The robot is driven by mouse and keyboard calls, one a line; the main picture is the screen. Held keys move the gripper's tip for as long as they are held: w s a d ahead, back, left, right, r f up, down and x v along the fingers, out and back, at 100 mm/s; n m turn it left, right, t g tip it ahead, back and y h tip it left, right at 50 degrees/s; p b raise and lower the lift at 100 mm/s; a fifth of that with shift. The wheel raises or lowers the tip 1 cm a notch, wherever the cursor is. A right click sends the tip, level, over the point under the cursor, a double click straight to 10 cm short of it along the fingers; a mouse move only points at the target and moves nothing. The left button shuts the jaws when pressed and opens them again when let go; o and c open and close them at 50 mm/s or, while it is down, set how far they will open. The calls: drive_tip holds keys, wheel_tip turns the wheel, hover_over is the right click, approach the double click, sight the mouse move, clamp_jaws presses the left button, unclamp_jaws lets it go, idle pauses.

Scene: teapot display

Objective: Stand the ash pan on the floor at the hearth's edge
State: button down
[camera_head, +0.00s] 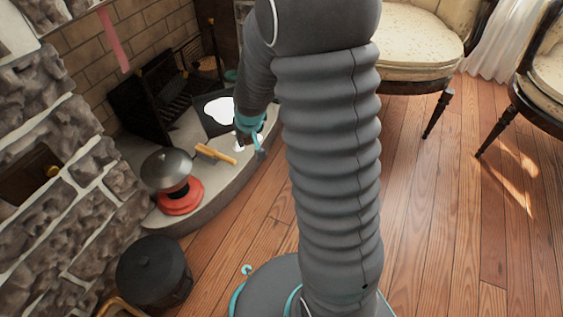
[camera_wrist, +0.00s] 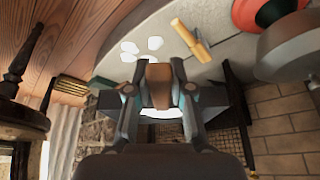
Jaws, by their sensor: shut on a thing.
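The ash pan (camera_head: 203,105) is a dark, shallow pan with white ash-like stuff in it, at the raised stone hearth (camera_head: 215,181). My gripper (camera_head: 250,133) is at the pan's near right side, partly hidden by my arm. In the wrist view my gripper (camera_wrist: 159,85) is shut on a brown, handle-like piece, with the dark pan (camera_wrist: 104,104) and white contents behind it. It looks like the pan's handle. I cannot tell whether the pan touches the hearth.
A black lidded bucket (camera_head: 153,270) is on the floor at lower left. Chairs (camera_head: 412,45) stand at right. Wooden floor (camera_head: 255,208) beside the hearth is clear.

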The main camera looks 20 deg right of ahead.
drive_tip(key=s+d+f+n+y+p, duration=0.1)
drive_tip(key=s+d+f+n, duration=0.2)
drive_tip(key=s+d+f, duration=0.55)
drive_tip(key=s+d+f+n+g+y+p, duration=0.15)
drive_tip(key=d+f, duration=0.45)
drive_tip(key=d, duration=0.8)
drive_tip(key=s+d+f+n+t+y, duration=0.1)
drive_tip(key=s+d+f+n, duration=0.35)
drive_tip(key=d, duration=0.75)
drive_tip(key=shift+m+g+h, duration=0.25)
drive_tip(key=shift+m, duration=0.35)
drive_tip(key=w+a+f, duration=0.1)
drive_tip(key=w+f, duration=0.2)
drive_tip(key=w+a+f, duration=0.2)
drive_tip(key=w+f, duration=0.1)
drive_tip(key=w+a+f, duration=0.1)
drive_tip(key=w+f, duration=0.2)
drive_tip(key=shift+w+a+f, duration=0.2)
drive_tip(key=shift+a, duration=0.1)
drive_tip(key=shift+f, duration=2)
drive_tip(key=c, duration=1)
unclamp_jaws()
drive_tip(key=shift+c, duration=0.2)
